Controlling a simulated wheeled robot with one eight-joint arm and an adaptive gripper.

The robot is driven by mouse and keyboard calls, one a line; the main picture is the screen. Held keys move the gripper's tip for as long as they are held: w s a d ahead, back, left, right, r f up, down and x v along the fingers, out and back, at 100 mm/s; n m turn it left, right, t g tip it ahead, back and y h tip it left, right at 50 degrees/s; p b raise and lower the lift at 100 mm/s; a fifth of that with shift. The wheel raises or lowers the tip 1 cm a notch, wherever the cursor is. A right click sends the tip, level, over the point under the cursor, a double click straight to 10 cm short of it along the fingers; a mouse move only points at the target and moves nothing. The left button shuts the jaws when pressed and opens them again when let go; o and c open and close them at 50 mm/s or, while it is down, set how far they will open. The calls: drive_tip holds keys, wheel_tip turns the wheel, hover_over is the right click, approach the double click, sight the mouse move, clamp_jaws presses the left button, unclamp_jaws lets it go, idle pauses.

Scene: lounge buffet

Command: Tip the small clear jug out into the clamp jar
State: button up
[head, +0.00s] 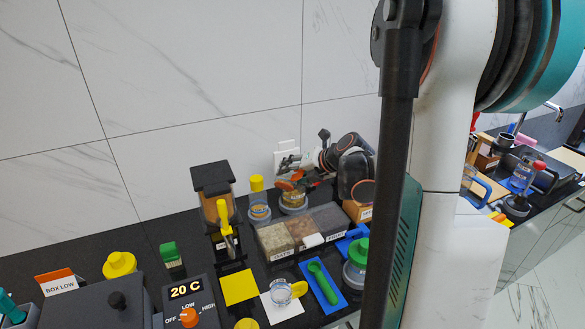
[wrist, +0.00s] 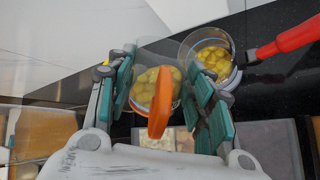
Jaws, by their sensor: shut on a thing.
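The small clear jug (wrist: 150,55) is between the fingers of my gripper (wrist: 160,100) in the wrist view. It has an orange handle and rim, and yellow pieces show inside it. My gripper (head: 291,184) is shut on it, above the counter near the wall. The clamp jar (wrist: 186,50), clear with yellow pieces in it, stands just right of the jug in the wrist view. A red lever with a dark end reaches its side. In the head view the clamp jar (head: 293,203) is below my gripper, partly hidden by it. I cannot tell how far the jug tilts.
A yellow-lidded jar (head: 259,206) stands left of the clamp jar. A divided bin (head: 303,245) is in front, and a dispenser (head: 213,190) is further left. A green scoop (head: 322,283) and a small clear cup (head: 280,292) lie nearer. My arm hides the counter to the right.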

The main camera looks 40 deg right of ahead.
drive_tip(key=shift+w+d+r+m+g+y+p, duration=0.2)
drive_tip(key=shift+w+d+m+g+y+p, duration=0.1)
drive_tip(key=shift+d+m+g+y, duration=0.15)
drive_tip(key=shift+w+d+f+m+g+y, duration=0.1)
drive_tip(key=shift+w+d+m+g+y, duration=0.15)
drive_tip(key=shift+y, duration=0.2)
drive_tip(key=shift+d+f+m+g+y, duration=0.1)
drive_tip(key=shift+m+g+y, duration=0.1)
drive_tip(key=shift+g+y, duration=0.15)
drive_tip(key=shift+w+d+r+m+g+y, duration=0.1)
drive_tip(key=shift+w+d+m+g+y, duration=0.2)
drive_tip(key=shift+y, duration=0.3)
drive_tip(key=shift+w+d+m+g+y, duration=0.15)
drive_tip(key=shift+d+m+g+y, duration=0.2)
drive_tip(key=shift+y, duration=0.2)
drive_tip(key=shift+w+d+m+g+y+b, duration=0.55)
drive_tip(key=shift+m+y, duration=0.25)
drive_tip(key=shift+y, duration=0.3)
drive_tip(key=shift+w+d+m+g+y+b, duration=0.35)
drive_tip(key=shift+d+m+g+y+b, duration=0.3)
drive_tip(key=shift+y, duration=0.45)
